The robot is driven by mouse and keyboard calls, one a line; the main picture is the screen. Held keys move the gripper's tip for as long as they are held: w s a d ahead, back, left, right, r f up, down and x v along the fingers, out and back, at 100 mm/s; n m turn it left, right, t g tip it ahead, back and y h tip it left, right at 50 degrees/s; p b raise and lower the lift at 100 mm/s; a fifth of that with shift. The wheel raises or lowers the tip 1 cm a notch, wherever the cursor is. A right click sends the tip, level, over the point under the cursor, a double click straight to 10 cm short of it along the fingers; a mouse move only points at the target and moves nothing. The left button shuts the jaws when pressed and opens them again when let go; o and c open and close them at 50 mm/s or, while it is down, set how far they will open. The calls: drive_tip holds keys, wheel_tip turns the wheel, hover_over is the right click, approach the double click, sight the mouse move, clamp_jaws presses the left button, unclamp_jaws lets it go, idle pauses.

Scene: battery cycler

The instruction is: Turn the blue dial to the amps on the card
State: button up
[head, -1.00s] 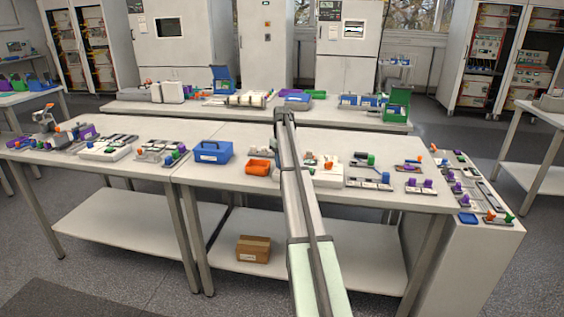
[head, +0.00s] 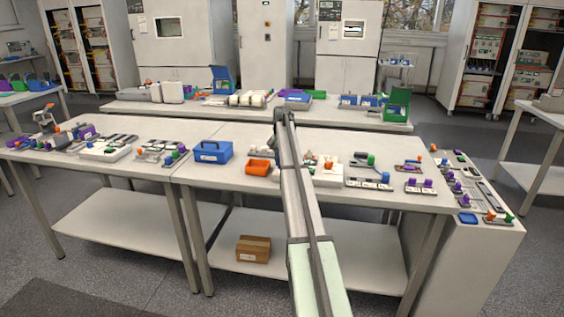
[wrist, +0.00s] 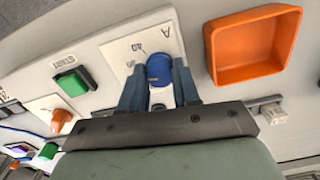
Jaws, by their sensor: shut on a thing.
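The blue dial (wrist: 158,70) sits on a white plate (wrist: 122,52) marked "A" with printed numbers, of which 40 can be read, in the wrist view. My gripper (wrist: 159,82) is shut on the blue dial, with one finger on each side of it. In the head view my arm covers the dial and the gripper. I cannot make out the card with the amps in either view.
An orange open bin (wrist: 254,46) lies close right of the dial; it also shows in the head view (head: 258,167). A green START button (wrist: 72,83) and an orange knob (wrist: 61,121) are to the left. A blue box (head: 212,152) stands further left on the table.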

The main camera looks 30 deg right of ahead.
drive_tip(key=shift+m, duration=0.7)
drive_tip(key=o, duration=1.1)
drive_tip(key=shift+c, duration=0.2)
wheel_tip(320, 180, up, 14)
drive_tip(key=shift+f, duration=0.1)
